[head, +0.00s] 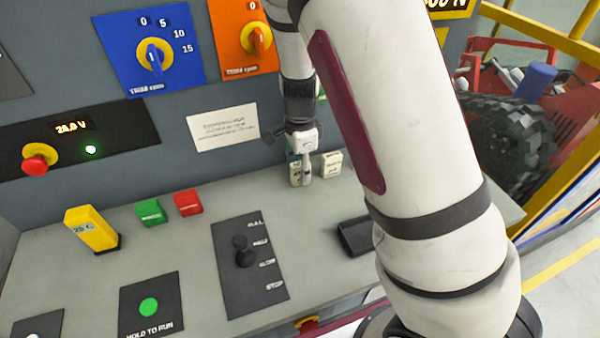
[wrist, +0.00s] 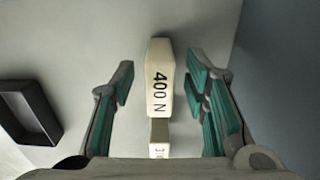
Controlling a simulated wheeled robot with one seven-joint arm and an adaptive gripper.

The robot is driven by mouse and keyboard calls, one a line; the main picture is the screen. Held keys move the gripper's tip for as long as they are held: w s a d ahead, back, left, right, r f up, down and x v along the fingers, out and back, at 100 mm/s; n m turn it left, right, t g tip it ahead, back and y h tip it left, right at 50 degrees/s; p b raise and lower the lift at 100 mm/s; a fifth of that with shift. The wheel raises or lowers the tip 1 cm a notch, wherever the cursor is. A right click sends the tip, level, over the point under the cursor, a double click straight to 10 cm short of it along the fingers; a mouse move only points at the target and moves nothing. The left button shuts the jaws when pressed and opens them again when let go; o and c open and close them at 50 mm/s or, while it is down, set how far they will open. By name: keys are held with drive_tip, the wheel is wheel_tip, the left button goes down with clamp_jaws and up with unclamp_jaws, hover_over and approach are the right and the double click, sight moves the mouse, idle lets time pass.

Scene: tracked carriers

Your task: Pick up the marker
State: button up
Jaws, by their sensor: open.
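No pen-shaped marker shows; two cream lettered blocks stand on the grey console at my gripper. One block, lettered 400 N (wrist: 160,85), lies between the fingers of my open gripper (wrist: 161,88) in the wrist view, with a gap on each side. It appears to be the left cream block (head: 296,175) in the head view, partly covered by a finger. The second cream block (head: 331,163) stands just to its right; in the wrist view its lettered end (wrist: 159,135) shows, cut off by my gripper's body. My gripper (head: 303,158) points down and holds nothing.
A black open tray (head: 355,237) stands nearer, partly behind my arm; it is left in the wrist view (wrist: 28,112). A yellow block (head: 88,226), green block (head: 151,212) and red block (head: 187,203) stand left. A lever panel (head: 248,266) lies in front. The control wall rises behind.

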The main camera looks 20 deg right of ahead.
wheel_tip(320, 180, down, 2)
drive_tip(key=shift+f, duration=0.15)
clamp_jaws()
idle(0.3)
